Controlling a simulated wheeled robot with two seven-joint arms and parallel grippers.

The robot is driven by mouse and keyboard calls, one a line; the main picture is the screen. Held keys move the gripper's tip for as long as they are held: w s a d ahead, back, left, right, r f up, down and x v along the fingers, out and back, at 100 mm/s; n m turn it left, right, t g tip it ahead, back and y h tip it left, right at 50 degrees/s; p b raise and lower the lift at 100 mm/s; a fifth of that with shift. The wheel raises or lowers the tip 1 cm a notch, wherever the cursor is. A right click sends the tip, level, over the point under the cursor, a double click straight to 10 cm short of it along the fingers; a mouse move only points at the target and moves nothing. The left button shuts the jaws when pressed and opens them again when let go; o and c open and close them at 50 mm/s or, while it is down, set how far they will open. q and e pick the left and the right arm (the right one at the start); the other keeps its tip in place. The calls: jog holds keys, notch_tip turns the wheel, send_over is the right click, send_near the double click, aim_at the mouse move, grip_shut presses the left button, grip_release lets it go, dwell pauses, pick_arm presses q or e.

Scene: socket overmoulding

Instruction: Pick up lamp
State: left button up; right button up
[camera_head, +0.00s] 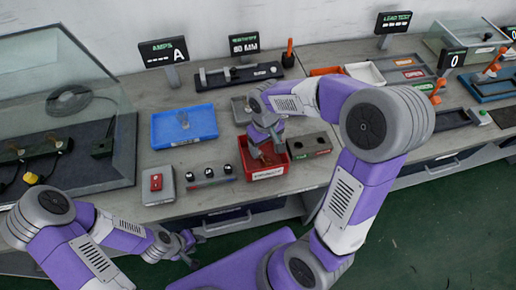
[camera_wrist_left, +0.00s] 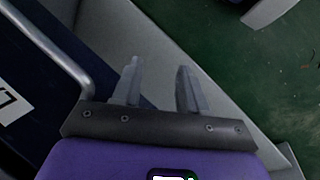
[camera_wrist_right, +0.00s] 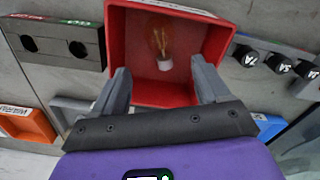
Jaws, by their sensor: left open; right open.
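The lamp (camera_wrist_right: 162,45) is a clear bulb with a white base. In the right wrist view it lies in a red bin (camera_wrist_right: 134,74), its white base toward my right gripper. My right gripper (camera_wrist_right: 158,78) is open, its fingers on either side of the bin's near part, with nothing between them. In the head view my right gripper (camera_head: 265,150) is over the red bin (camera_head: 279,171), and the arm partly hides the bin's inside. My left gripper (camera_wrist_left: 156,72) is open and empty. In the head view, my left gripper (camera_head: 188,243) is low in front of the table edge.
A blue tray (camera_head: 207,122) holding a small clear item is left of the red bin. A dark block with two holes (camera_head: 309,146) is right of it. Black knobs (camera_head: 208,173) and a red-button box (camera_head: 156,184) sit at the front. Glass enclosure at far left.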

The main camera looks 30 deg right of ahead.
aim_at(267, 160)
jog(key=f+b, duration=0.1)
jog(key=f, duration=0.1)
jog(key=s+f+b, duration=0.1)
jog(key=f, duration=0.1)
jog(key=s+f, duration=0.1)
jog(key=f, duration=0.1)
jog(key=shift+f+b, duration=0.3)
jog(key=shift+b, duration=0.1)
jog(key=shift+f, duration=0.35)
jog(key=shift+w, duration=0.1)
jog(key=c, duration=1.2)
